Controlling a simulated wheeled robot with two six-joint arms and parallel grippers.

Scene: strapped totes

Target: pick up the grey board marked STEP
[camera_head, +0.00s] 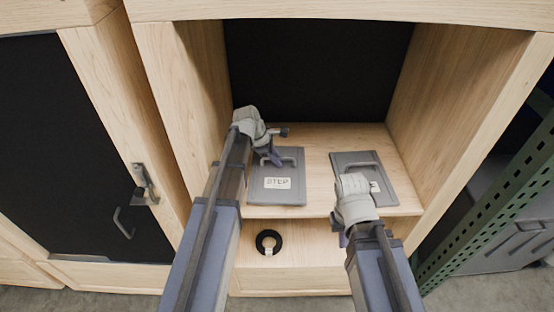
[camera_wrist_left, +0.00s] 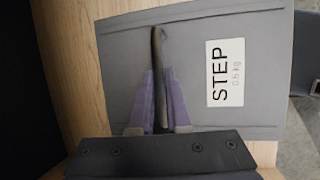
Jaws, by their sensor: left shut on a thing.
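The grey board marked STEP (camera_head: 290,194) lies on the wooden shelf, left of centre in the head view. It has a white label and a dark bar handle along its far side. My left gripper (camera_head: 277,160) is at that handle. In the left wrist view the board (camera_wrist_left: 190,100) fills the middle, and my left gripper's purple fingers (camera_wrist_left: 155,105) are shut around the handle (camera_wrist_left: 160,60). My right gripper (camera_head: 345,232) is in front of a second grey board (camera_head: 350,160); its fingers are too hidden to tell if they are open.
The second board has its own handle, and its label is mostly covered by my right arm. Wooden cabinet walls (camera_head: 460,95) enclose the shelf (camera_head: 318,150). A black round thing (camera_head: 269,242) sits on the lower level. A green perforated post (camera_head: 485,205) stands at right.

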